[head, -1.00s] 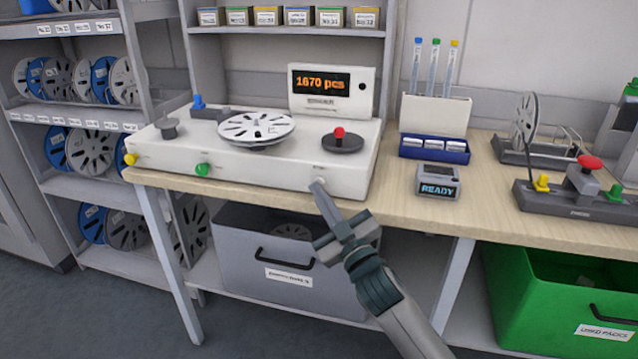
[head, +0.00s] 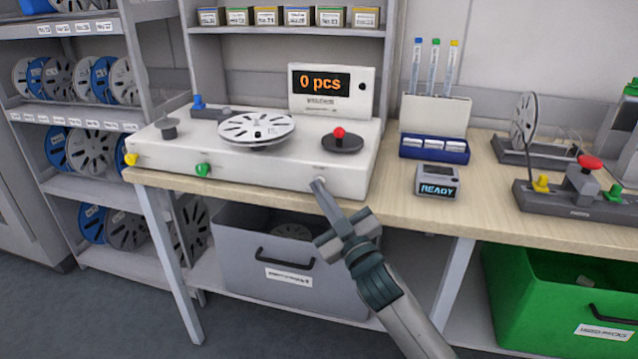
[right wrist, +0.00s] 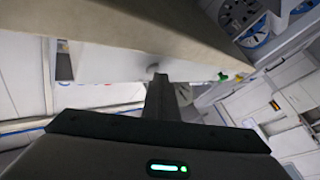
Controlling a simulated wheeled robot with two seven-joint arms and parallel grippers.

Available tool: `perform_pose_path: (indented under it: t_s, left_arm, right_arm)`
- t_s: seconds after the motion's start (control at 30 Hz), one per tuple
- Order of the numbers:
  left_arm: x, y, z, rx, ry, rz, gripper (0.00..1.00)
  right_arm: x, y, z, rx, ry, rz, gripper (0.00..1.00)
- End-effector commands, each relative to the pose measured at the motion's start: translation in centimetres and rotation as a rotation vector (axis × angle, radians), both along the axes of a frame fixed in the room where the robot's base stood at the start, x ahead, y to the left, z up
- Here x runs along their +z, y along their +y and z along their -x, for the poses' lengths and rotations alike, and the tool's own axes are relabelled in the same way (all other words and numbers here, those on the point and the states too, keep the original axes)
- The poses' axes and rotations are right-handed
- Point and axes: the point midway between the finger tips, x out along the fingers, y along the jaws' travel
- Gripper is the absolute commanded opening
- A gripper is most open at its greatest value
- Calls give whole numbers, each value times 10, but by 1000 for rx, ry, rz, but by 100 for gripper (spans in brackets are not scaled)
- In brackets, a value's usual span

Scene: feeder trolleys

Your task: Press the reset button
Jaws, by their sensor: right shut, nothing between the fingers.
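The white counting machine (head: 255,176) stands on the wooden bench. Its display (head: 322,84) reads "0 pcs". The small pale reset button (head: 319,181) is low on the machine's front face at the right; my fingertips cover most of it. My right gripper (head: 322,188) is shut and empty, its tips at the button, apparently touching it. In the right wrist view the shut fingers (right wrist: 157,84) point at the machine's front, with the pale button (right wrist: 152,67) at their tips. My left gripper is not in view.
A green button (head: 203,170) and a yellow button (head: 131,159) sit further left on the same front. A red knob (head: 339,132) and a reel (head: 257,129) are on top. A "READY" device (head: 437,181) stands to the right. A grey bin (head: 290,265) is below the bench.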

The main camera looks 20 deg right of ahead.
Motion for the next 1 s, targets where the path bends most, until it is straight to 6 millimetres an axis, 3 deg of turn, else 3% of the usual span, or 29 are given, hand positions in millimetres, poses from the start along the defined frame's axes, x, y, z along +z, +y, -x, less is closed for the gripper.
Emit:
perform_pose_path:
  t_s: [0.47, 1.0]
  left_arm:
    - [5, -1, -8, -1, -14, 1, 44]
    - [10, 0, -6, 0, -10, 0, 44]
  right_arm:
    - [0, 0, 0, -1, 0, 0, 0]
    - [0, 9, 14, -1, 0, 0, 0]
